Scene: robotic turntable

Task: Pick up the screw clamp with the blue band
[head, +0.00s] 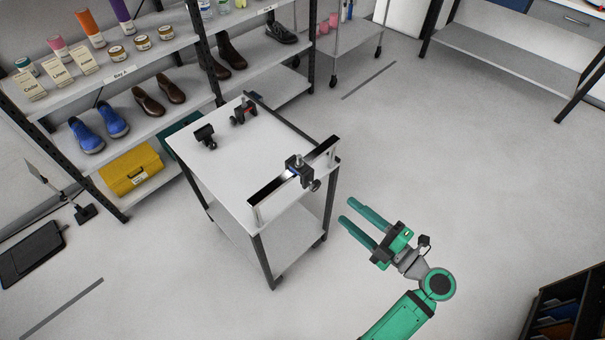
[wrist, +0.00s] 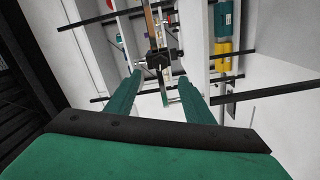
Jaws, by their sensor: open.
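A white-topped cart (head: 222,168) carries a raised dark rail (head: 266,189) along its near right edge. A dark screw clamp (head: 298,170) with a round knob sits on this rail; a bluish patch shows on it, but I cannot tell for sure that it is a band. In the wrist view the clamp (wrist: 158,58) shows ahead, between the fingers and beyond their tips. A dark clamp with a red part (head: 244,112) and a smaller black clamp (head: 205,136) stand farther back on the cart. My gripper (head: 346,210) is open and empty, right of the cart, apart from the clamp.
A shelf rack with blue shoes (head: 98,132), jars and a yellow case (head: 131,170) stands behind and left of the cart. A dark bluish thing (head: 253,97) lies at the cart's far corner. The floor (head: 440,150) right of the cart is clear.

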